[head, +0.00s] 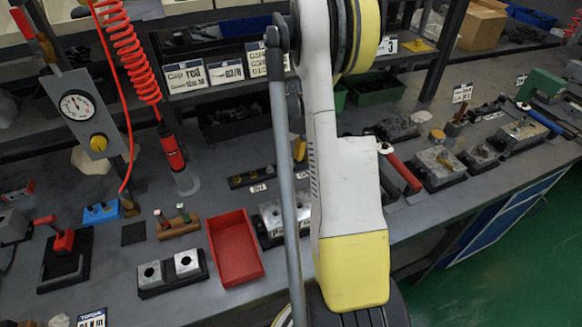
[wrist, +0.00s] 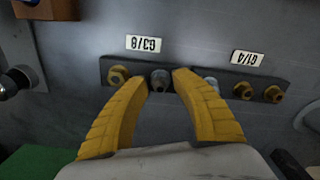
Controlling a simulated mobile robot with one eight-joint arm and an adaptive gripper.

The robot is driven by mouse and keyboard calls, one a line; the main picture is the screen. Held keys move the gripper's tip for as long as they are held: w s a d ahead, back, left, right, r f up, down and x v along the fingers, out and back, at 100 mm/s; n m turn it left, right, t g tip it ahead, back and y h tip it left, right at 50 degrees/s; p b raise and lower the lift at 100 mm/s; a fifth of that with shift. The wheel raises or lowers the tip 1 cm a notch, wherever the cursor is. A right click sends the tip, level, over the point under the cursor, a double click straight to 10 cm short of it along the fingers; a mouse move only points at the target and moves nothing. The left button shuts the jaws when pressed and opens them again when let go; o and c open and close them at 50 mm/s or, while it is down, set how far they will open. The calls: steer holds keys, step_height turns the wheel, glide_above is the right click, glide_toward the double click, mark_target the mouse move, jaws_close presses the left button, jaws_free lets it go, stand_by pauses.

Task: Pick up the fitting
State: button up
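A dark rack (wrist: 191,85) holds several fittings in a row, and it also shows in the head view (head: 240,181), partly behind my arm. In the wrist view, a grey fitting (wrist: 160,80) stands between the tips of my gripper (wrist: 161,77). The yellow fingers are apart, with a small gap visible around this fitting. A brass hex fitting (wrist: 117,75) stands to its left. Another grey fitting (wrist: 211,84) is partly hidden by the right finger. Two brass fittings, one (wrist: 243,91) and another (wrist: 273,94), stand at the right end.
Upside-down labels G3/8 (wrist: 143,43) and G1/4 (wrist: 247,58) lie beside the rack. In the head view, a red tray (head: 234,248) and a block with two silver fixtures (head: 172,272) stand nearer the bench's front. A red air tool (head: 172,150) hangs at left.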

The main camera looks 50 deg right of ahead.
steer(key=shift+f, duration=0.4)
steer(key=shift+r, duration=0.1)
jaws_close()
steer(key=shift+r+p, duration=0.3)
steer(key=shift+r, duration=0.15)
steer(key=r+p, duration=0.1)
steer(key=r, duration=0.1)
steer(key=r+p, duration=0.1)
steer(key=r, duration=0.1)
steer(key=shift+s+d, duration=0.2)
steer(key=s+d+r+p, duration=0.3)
steer(key=s+d+r, duration=0.3)
steer(key=s, duration=0.3)
steer(key=shift+d, duration=0.35)
